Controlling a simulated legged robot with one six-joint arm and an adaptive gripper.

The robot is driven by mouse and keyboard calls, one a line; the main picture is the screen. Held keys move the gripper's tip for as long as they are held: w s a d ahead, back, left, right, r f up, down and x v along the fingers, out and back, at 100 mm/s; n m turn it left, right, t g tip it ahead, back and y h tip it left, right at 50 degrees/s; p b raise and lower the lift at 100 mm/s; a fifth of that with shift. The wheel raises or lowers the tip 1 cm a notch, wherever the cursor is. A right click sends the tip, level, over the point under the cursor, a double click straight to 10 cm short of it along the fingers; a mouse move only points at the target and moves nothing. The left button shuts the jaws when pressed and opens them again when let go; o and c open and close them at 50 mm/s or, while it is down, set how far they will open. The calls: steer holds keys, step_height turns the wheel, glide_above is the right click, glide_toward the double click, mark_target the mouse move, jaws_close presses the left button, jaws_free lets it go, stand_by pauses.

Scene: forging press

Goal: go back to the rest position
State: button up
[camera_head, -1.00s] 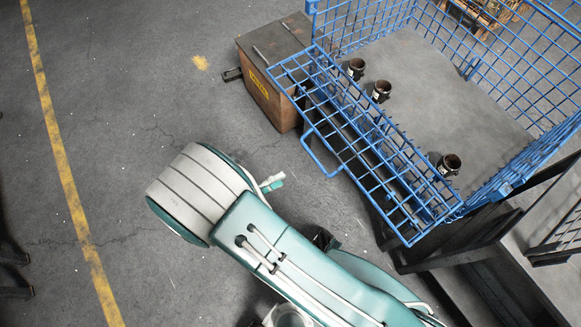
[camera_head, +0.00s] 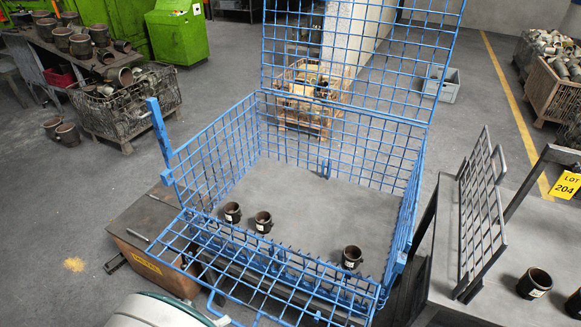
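Only a part of my arm (camera_head: 155,312) shows, at the bottom edge left of centre. My gripper is outside the picture. A blue wire crate (camera_head: 392,172) stands in the middle with its front flap folded down. Three dark metal cylinders stand upright on its grey floor: one at the front left (camera_head: 232,212), one just right of it (camera_head: 264,222), and one at the front right (camera_head: 352,257).
A brown box (camera_head: 150,265) stands left of the crate. A table with a grey rack (camera_head: 482,215) and dark cylinders (camera_head: 534,283) is at the right. A wire bin (camera_head: 125,110) and a green machine (camera_head: 178,35) are at the back left. Grey floor is open at the left.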

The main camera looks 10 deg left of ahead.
steer(key=w+d+r+m+g+y, duration=0.1)
steer(key=w+d+r+m+g, duration=0.25)
steer(key=d+r, duration=0.55)
steer(key=w+d+r+m+g+y, duration=0.25)
steer(key=w+d+r+g, duration=0.2)
steer(key=d+r, duration=0.4)
steer(key=s+d+r+m+t+y, duration=0.1)
steer(key=s+d+r, duration=0.3)
steer(key=d, duration=0.4)
steer(key=s+d+r+m+t+y, duration=0.2)
steer(key=s+d+r+m+y, duration=0.1)
steer(key=d, duration=0.5)
steer(key=shift+s+d+r+m+y, duration=0.25)
steer(key=shift+s+r+m+y, duration=0.2)
steer(key=shift+r, duration=0.45)
steer(key=shift+w+a, duration=0.1)
